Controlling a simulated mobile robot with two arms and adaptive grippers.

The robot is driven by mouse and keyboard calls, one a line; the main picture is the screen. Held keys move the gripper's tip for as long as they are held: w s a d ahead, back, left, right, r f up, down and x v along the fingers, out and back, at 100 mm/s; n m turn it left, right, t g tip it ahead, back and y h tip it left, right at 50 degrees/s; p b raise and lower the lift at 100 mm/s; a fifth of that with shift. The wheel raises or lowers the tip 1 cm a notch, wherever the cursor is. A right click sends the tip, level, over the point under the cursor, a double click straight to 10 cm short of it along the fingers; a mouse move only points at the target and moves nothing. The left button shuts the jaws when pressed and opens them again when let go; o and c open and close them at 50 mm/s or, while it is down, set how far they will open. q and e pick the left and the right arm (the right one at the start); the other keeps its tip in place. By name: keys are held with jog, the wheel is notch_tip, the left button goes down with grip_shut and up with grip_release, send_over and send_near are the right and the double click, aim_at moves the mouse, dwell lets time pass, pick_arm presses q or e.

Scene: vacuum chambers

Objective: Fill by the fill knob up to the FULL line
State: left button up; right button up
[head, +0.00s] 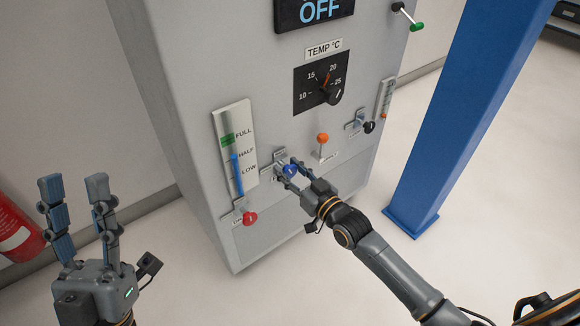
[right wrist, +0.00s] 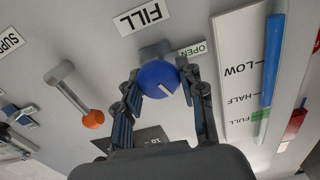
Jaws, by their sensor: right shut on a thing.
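The blue fill knob (head: 291,169) is on the front of the grey cabinet, under the FILL label in the right wrist view (right wrist: 143,17). My right gripper (head: 288,174) is shut on it, one finger on each side; a white mark shows on the knob face (right wrist: 158,78). An OPEN label (right wrist: 192,50) is beside the knob. The level gauge (head: 224,126) is to its left, with LOW, HALF and FULL marks. Its blue column (head: 237,175) stands at about HALF, below the green FULL band (head: 226,141). My left gripper (head: 72,188) is open and empty, away from the cabinet.
A red knob (head: 250,218) is below the gauge. An orange-tipped lever (head: 322,138) and a black knob (head: 369,127) are to the right. A temperature dial (head: 322,84) and an OFF display (head: 315,12) are above. A blue post (head: 465,110) stands at the right.

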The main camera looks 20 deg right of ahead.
jog(key=o, duration=1.2)
jog(key=shift+s+d, duration=0.2)
jog(key=shift+s, duration=0.3)
jog(key=v, duration=1.1)
jog(key=shift+r, duration=0.1)
jog(key=shift+a, duration=0.1)
